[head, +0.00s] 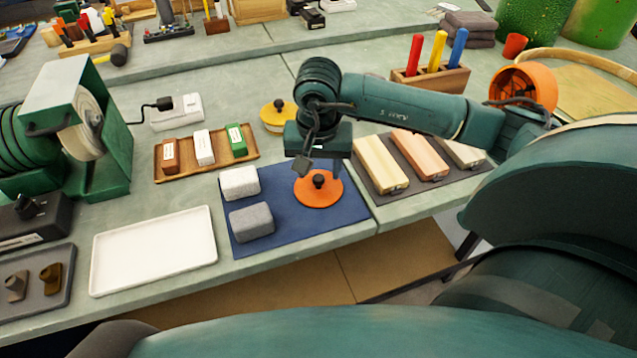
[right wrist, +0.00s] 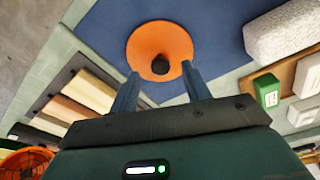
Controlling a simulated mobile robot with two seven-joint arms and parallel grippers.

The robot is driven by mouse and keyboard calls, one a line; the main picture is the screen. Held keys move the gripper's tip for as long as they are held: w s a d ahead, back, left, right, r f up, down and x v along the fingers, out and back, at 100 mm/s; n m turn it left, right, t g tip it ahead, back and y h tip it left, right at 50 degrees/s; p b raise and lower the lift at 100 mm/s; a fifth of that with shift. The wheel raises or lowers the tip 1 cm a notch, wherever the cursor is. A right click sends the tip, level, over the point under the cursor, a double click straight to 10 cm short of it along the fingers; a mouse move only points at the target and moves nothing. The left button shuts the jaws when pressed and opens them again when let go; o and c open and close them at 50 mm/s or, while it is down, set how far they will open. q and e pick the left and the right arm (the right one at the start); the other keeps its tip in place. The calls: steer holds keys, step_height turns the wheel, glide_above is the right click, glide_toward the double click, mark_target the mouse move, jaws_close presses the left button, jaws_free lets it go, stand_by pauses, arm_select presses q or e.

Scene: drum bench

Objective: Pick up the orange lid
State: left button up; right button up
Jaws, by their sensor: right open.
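The orange lid (head: 318,193) is a flat disc with a dark knob in its middle. It lies on the blue mat (head: 290,227), near the mat's right side. It also shows in the right wrist view (right wrist: 148,44), just ahead of the fingers. My right gripper (head: 320,170) is over the far side of the lid, pointing down. In the right wrist view my right gripper (right wrist: 161,80) is open, with the knob (right wrist: 160,65) in line with the gap between the fingertips. Nothing is held. My left gripper is not in view.
A white sponge (head: 239,183) and a grey sponge (head: 251,220) lie on the mat left of the lid. Wooden blocks (head: 380,165) sit on a dark tray to the right. A yellow lid (head: 279,114) is behind. A white tray (head: 152,252) stands at left.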

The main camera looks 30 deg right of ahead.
step_height(320, 180, down, 2)
steer(key=shift+w+f, duration=0.1)
steer(key=shift+f, duration=0.05)
steer(key=shift+d, duration=0.1)
jaws_close()
stand_by(0.4)
